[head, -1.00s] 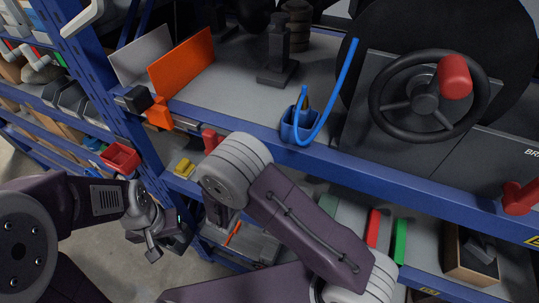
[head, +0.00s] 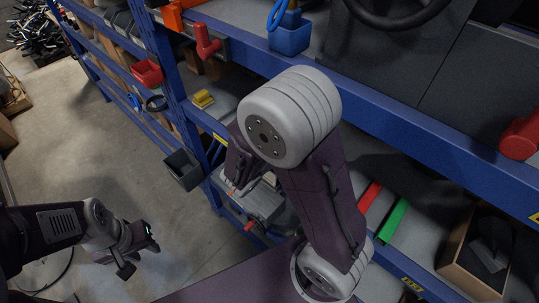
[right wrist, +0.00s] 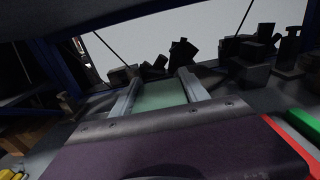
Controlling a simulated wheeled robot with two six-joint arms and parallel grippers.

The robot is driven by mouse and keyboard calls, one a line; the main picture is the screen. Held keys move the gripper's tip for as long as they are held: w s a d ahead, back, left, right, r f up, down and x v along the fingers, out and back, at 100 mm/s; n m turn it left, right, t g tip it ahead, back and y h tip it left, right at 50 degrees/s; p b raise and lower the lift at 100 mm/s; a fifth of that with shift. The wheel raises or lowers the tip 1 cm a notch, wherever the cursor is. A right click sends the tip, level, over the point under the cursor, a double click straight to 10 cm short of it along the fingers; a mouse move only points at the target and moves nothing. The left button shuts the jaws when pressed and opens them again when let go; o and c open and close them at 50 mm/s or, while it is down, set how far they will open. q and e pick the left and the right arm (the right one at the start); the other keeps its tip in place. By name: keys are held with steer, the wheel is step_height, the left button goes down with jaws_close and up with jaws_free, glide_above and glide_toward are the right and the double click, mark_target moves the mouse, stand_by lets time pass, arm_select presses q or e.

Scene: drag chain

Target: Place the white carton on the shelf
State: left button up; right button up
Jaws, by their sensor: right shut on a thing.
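In the right wrist view, my right gripper (right wrist: 160,96) is shut on a pale green, flat-faced thing (right wrist: 162,94), with a light finger on each side of it. I cannot tell whether this is the white carton; nothing plainly white and box-like shows elsewhere. In the head view, my right arm reaches over the lower shelf (head: 345,172) and the gripper end is hidden. My left gripper (head: 138,254) hangs open and empty above the floor at the lower left, apart from the rack.
A blue rack beam (head: 400,125) crosses in front of the shelf. A red bar (head: 369,195), a green bar (head: 393,221) and an open cardboard box (head: 455,255) occupy the lower shelf. Dark blocks (right wrist: 250,55) crowd the back in the wrist view.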

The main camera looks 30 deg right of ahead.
steer(key=shift+w, duration=0.2)
steer(key=shift+w+f, duration=0.2)
steer(key=shift+w, duration=0.1)
steer(key=w+f+p, duration=0.1)
steer(key=w+f, duration=0.2)
steer(key=w+a+f+p, duration=0.1)
steer(key=w+f+p, duration=0.1)
steer(key=w+f, duration=0.1)
steer(key=w+f+p, duration=0.2)
steer(key=w+f, duration=0.1)
steer(key=f, duration=0.1)
steer(key=shift+w+a+f, duration=0.1)
steer(key=shift+w+a, duration=0.3)
steer(key=shift+w+f, duration=0.15)
steer(key=shift+w, duration=0.1)
steer(key=shift+f+b, duration=0.2)
steer(key=shift+b, duration=0.15)
steer(key=o, duration=1.6)
steer(key=shift+s+r, duration=0.1)
steer(key=shift+s, duration=0.1)
steer(key=shift+w, duration=0.1)
